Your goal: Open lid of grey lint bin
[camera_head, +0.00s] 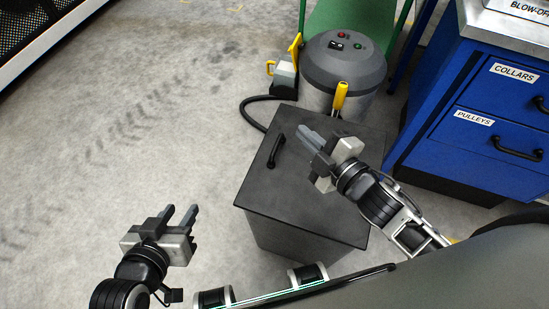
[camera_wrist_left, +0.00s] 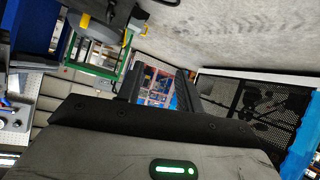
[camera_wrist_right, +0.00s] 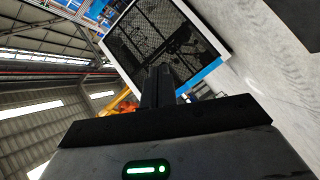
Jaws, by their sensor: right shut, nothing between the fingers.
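The grey lint bin (camera_head: 290,237) is a dark box in the middle of the head view, with its flat lid (camera_head: 262,186) down. A black bar handle (camera_head: 277,150) stands near the left edge of the lid. My right gripper (camera_head: 306,135) is shut and empty, over the lid to the right of the handle and apart from it. Its fingers show close together in the right wrist view (camera_wrist_right: 158,86). My left gripper (camera_head: 180,212) is open and empty, to the left of the bin above the floor. Its parted fingers also show in the left wrist view (camera_wrist_left: 158,88).
A round grey vacuum-like machine (camera_head: 343,66) with a yellow handle (camera_head: 340,97) stands just behind the bin. Its black hose (camera_head: 252,112) lies on the floor. A blue drawer cabinet (camera_head: 480,125) stands to the right. The floor on the left is clear.

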